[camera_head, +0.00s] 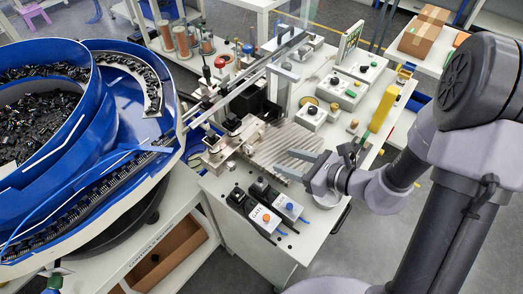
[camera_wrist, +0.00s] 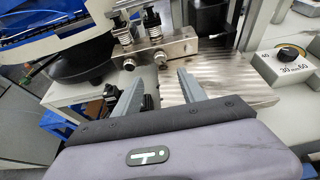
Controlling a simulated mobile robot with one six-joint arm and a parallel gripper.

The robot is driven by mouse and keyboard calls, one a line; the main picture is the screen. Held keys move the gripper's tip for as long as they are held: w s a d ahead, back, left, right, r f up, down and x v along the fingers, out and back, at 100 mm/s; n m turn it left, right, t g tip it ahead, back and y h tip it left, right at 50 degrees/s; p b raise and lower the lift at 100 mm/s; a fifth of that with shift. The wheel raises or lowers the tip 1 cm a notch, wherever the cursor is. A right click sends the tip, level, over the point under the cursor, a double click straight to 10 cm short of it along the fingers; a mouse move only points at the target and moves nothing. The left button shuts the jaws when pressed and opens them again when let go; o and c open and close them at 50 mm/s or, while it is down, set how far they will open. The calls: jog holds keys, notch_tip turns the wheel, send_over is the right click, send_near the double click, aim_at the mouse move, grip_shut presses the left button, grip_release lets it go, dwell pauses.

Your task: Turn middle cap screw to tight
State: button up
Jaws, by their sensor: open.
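A metal block (camera_wrist: 175,50) stands ahead of my gripper in the wrist view. Two round cap screws show on its front face, a left one (camera_wrist: 129,65) and a right one (camera_wrist: 160,57). I cannot tell which is the middle one, or whether either is tight. Two black-knobbed spring posts stand on top of the block. My gripper (camera_wrist: 159,78) is open and empty, its fingertips short of the block and apart from the screws. In the head view my gripper (camera_head: 283,162) is over the ribbed metal plate (camera_head: 270,148); the screws are too small to make out there.
A blue bowl feeder (camera_head: 90,120) full of black parts stands at the left. A dial box (camera_wrist: 290,62) stands at the right in the wrist view. A yellow bar (camera_head: 383,108) is near the right edge.

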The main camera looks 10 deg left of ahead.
aim_at(252, 150)
jog(key=b+x, duration=0.3)
jog(key=x, duration=1)
jog(key=shift+f, duration=0.1)
jog(key=shift+c, duration=0.2)
